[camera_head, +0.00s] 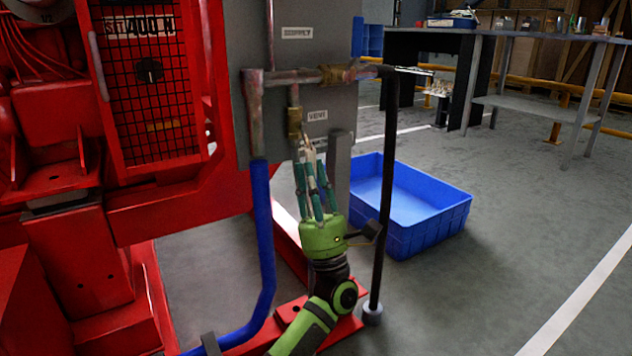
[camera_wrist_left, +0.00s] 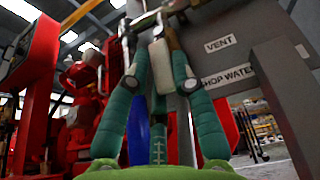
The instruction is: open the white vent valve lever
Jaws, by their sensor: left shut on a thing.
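The white vent valve lever (camera_wrist_left: 160,66) shows in the left wrist view between my fingers, hanging roughly downward. In the head view, its pale end (camera_head: 307,141) is just below the brass vent valve (camera_head: 294,121), beside the VENT label (camera_head: 317,115). My left gripper (camera_head: 310,158) reaches up from below, its green fingers shut on the lever. The gripper (camera_wrist_left: 158,40) also fills the middle of the left wrist view. The fingers hide part of the lever, so its exact angle is hard to tell. My right gripper is in neither view.
A horizontal pipe (camera_head: 305,76) runs above the valve on a grey panel (camera_head: 243,40). A blue pipe (camera_head: 262,230) stands left of my arm and a dark pipe (camera_head: 388,170) right. A blue crate (camera_head: 430,226) sits on the floor behind. Red machinery (camera_head: 60,240) fills the left.

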